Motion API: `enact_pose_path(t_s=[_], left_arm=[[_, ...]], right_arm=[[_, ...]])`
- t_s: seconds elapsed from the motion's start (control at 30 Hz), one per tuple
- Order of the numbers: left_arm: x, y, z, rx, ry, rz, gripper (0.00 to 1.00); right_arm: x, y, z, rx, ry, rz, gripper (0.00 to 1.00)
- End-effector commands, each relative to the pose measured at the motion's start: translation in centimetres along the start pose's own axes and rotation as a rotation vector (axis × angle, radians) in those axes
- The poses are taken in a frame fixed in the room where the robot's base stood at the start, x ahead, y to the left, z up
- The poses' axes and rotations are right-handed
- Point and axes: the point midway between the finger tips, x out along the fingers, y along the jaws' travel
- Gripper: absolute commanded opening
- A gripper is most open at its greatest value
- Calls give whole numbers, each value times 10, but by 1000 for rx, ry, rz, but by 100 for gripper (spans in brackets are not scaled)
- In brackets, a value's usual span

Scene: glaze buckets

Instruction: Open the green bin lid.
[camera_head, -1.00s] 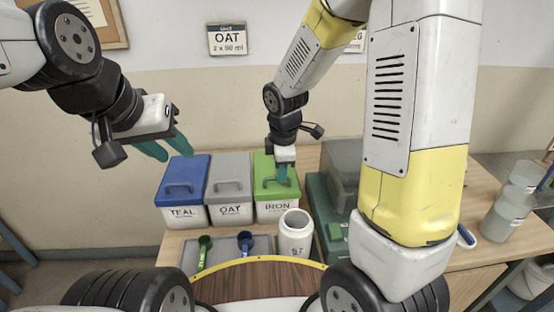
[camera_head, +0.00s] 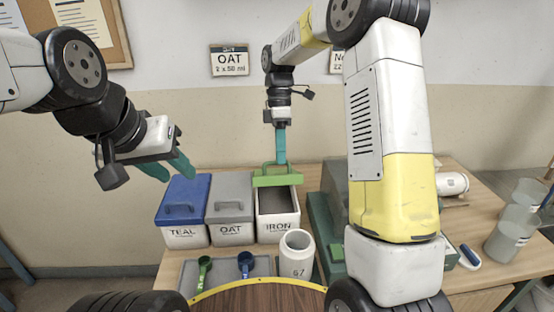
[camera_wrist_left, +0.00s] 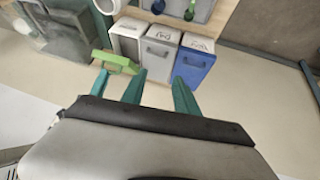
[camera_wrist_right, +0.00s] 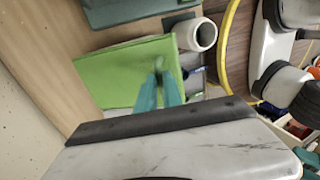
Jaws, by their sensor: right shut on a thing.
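The green bin lid (camera_head: 278,179) is up off the bin labelled IRON (camera_head: 277,222), whose dark inside shows below it. My right gripper (camera_head: 280,160) points down and is shut on the lid's handle. The lid also shows in the right wrist view (camera_wrist_right: 125,72), large below the fingers, and in the left wrist view (camera_wrist_left: 115,62). My left gripper (camera_head: 167,170) is open and empty, in the air above and left of the bins. It also shows in the left wrist view (camera_wrist_left: 158,90).
The blue-lidded TEAL bin (camera_head: 182,210) and grey-lidded OAT bin (camera_head: 230,208) stand left of the IRON bin. A white jar (camera_head: 296,255) stands in front. A tray (camera_head: 222,267) holds a green scoop and a blue scoop. Clear containers (camera_head: 510,238) stand at the right.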

Motion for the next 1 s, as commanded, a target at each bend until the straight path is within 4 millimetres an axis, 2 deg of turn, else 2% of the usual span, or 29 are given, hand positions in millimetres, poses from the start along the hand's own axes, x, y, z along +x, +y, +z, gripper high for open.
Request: enact_pose_path(t_s=[0.27, 0.73, 0.77, 0.93, 1.0], left_arm=[[0, 0, 0, 0, 0, 0, 36], [0, 0, 0, 0, 0, 0, 36], [0, 0, 0, 0, 0, 0, 34], [3, 1, -3, 84, -12, -8, 1], [7, 3, -8, 204, -27, -19, 0]], right_arm=[[-17, 12, 0, 1, 1, 15, 0], [-18, 16, 1, 2, -1, 17, 0], [-18, 16, 1, 2, -1, 17, 0], [-18, 16, 1, 2, -2, 16, 0], [-18, 16, 1, 2, -2, 16, 0]])
